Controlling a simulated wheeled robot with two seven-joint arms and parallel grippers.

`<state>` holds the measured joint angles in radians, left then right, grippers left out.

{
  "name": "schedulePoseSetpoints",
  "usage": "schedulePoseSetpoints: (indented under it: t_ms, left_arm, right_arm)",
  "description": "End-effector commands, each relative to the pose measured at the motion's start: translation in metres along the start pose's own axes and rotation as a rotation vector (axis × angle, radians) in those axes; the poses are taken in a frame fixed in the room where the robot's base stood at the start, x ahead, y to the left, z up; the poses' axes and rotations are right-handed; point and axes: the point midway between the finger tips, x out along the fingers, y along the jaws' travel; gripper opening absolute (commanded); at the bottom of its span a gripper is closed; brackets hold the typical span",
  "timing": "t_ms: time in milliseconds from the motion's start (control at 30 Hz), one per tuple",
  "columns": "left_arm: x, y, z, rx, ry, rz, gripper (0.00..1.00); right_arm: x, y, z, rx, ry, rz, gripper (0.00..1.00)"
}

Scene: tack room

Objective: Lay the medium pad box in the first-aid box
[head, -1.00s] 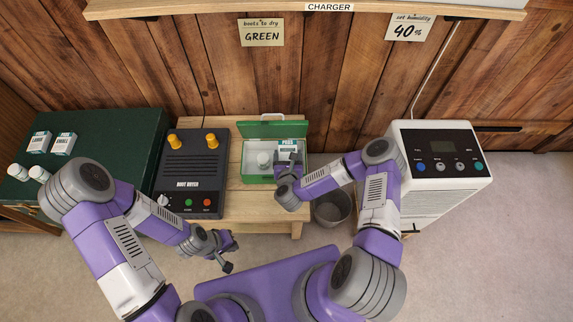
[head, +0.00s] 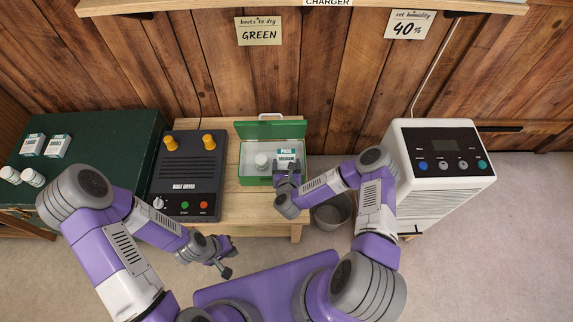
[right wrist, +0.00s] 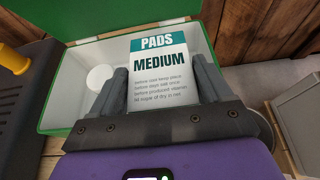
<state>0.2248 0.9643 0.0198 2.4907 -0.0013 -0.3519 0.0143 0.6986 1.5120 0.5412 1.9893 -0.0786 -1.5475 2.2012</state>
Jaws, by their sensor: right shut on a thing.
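The medium pad box (right wrist: 160,75), white with a teal band and the word MEDIUM, is between the fingers of my right gripper (right wrist: 162,88), which is shut on it. In the head view the pad box (head: 287,155) and right gripper (head: 287,172) are over the right part of the first-aid box (head: 245,181). The first-aid box is green with a pale inside and its lid is open at the back. I cannot tell whether the pad box touches its floor. My left gripper (head: 222,258) is empty, low in front of the bench; its fingers look apart.
A white bottle (head: 262,160) stands in the left of the first-aid box. The boot dryer (head: 185,180) is left of it. A green chest (head: 95,140) holds two more pad boxes and two bottles. A bin (head: 332,212) and white dehumidifier (head: 440,185) are at right.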

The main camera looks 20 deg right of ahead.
Motion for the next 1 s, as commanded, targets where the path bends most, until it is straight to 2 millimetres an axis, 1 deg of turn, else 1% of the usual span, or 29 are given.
schedulePoseSetpoints:
  t_ms: [67,100,167,200,233,467,567,667,700,1000]
  left_arm:
    - [0.000,0.000,0.000,0.000,0.000,0.000,0.00]
    - [0.000,0.000,0.000,0.000,0.000,0.000,0.00]
    - [0.000,0.000,0.000,0.000,0.000,0.000,0.00]
    - [0.000,0.000,0.000,0.000,0.000,0.000,0.00]
    - [0.000,0.000,0.000,0.000,0.000,0.000,0.00]
    - [-0.001,0.000,0.000,0.000,0.000,0.000,0.00]
    - [-0.005,0.002,0.000,0.000,0.000,0.000,0.00]
    - [-0.014,0.005,0.001,0.000,0.000,0.000,0.00]
    - [-0.017,0.006,0.001,0.000,0.000,0.000,0.00]
    - [-0.039,0.015,0.002,0.000,0.000,0.000,0.00]
  right_arm:
    - [0.000,0.000,0.000,0.000,-0.001,0.000,0.47]
    - [0.000,0.000,0.000,0.000,-0.001,0.000,0.83]
    - [0.000,0.000,0.000,0.000,0.000,0.000,0.92]
    - [0.000,0.000,0.001,0.000,0.000,0.000,0.98]
    - [0.000,0.000,0.001,0.000,-0.001,0.000,1.00]
    - [0.000,0.000,0.001,0.000,-0.001,0.001,1.00]
    - [-0.003,0.000,0.007,0.000,-0.001,0.001,1.00]
    - [-0.007,0.001,0.017,-0.001,-0.002,0.002,1.00]
    - [-0.018,0.001,0.014,0.000,0.004,0.004,1.00]
    - [-0.087,0.001,0.013,0.002,0.005,0.004,1.00]
